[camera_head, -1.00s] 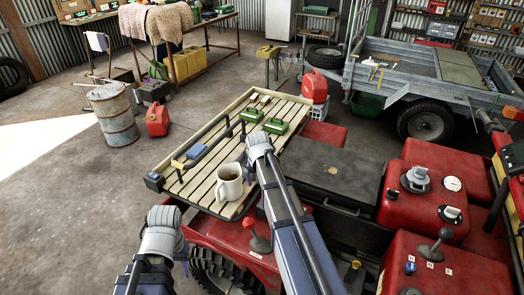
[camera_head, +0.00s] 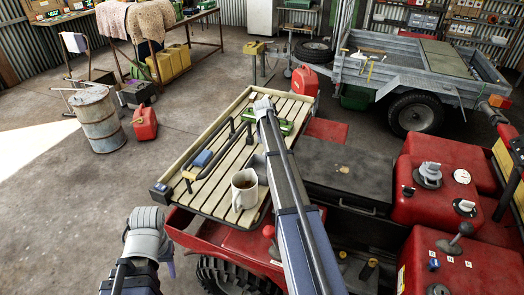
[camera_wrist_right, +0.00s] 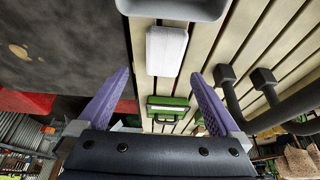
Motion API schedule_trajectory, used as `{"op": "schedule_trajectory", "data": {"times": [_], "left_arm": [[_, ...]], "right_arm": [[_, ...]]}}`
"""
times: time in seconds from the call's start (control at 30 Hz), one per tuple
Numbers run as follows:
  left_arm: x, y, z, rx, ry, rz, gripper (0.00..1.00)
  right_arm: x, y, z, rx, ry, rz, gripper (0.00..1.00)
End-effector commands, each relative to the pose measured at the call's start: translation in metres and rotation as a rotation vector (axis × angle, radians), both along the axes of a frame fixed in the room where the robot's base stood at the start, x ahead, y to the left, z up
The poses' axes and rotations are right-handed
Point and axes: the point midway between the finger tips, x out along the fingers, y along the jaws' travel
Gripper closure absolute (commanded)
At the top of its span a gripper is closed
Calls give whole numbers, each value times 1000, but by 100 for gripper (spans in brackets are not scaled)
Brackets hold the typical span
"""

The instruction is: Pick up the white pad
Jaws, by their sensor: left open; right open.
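The white pad (camera_wrist_right: 166,50) is a pale rounded block lying on the slatted wooden rack in the right wrist view. In the head view I cannot make it out; my right arm covers part of the rack. My right gripper (camera_wrist_right: 158,85) has its two purple fingers spread apart, with nothing between them. The pad lies a little beyond the fingertips, roughly centred between them. In the head view my right gripper (camera_head: 263,106) is over the far part of the rack. My left gripper (camera_head: 165,255) is at the lower left, off the rack's near corner, open and empty.
Red quad bodywork and controls stand right. Open floor lies left.

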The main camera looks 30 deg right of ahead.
Motion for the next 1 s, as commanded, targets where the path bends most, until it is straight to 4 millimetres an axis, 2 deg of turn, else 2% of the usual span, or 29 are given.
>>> {"op": "schedule_trajectory", "data": {"times": [0.27,0.57,0.83,1.0], "left_arm": [[0,0,-2,0,0,0,54],[0,0,-25,0,0,1,54],[0,0,-29,0,0,1,54],[0,0,-45,0,0,1,54]], "right_arm": [[1,-3,-2,-1,-2,-5,0],[7,-9,-25,0,-1,-5,0],[9,-11,-29,0,-1,-5,0],[14,-14,-45,0,-1,-5,0]]}}
